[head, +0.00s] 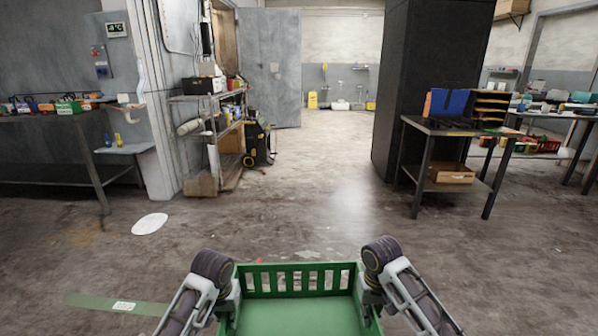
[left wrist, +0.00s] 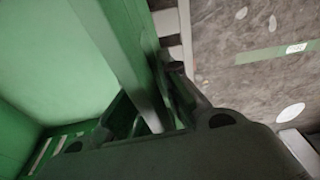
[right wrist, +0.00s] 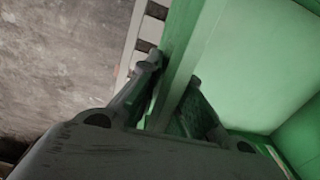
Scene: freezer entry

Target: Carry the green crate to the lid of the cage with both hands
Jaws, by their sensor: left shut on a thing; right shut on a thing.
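The green crate (head: 298,312) is at the bottom middle of the head view, held in front of me between my two arms. Its slotted far wall shows, and its inside looks empty. My left gripper (head: 228,296) is at the crate's left side. In the left wrist view its fingers (left wrist: 158,108) are shut on the crate's side wall (left wrist: 112,45). My right gripper (head: 366,292) is at the right side. In the right wrist view its fingers (right wrist: 172,100) are shut on the other side wall (right wrist: 190,50). I cannot make out the cage or its lid.
Open floor (head: 310,190) lies ahead. A shelf rack (head: 215,125) and a yellow-black machine (head: 258,140) stand left of the middle. A metal bench (head: 60,118) is at far left. A table (head: 455,130) stands at right beside a dark pillar (head: 425,80).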

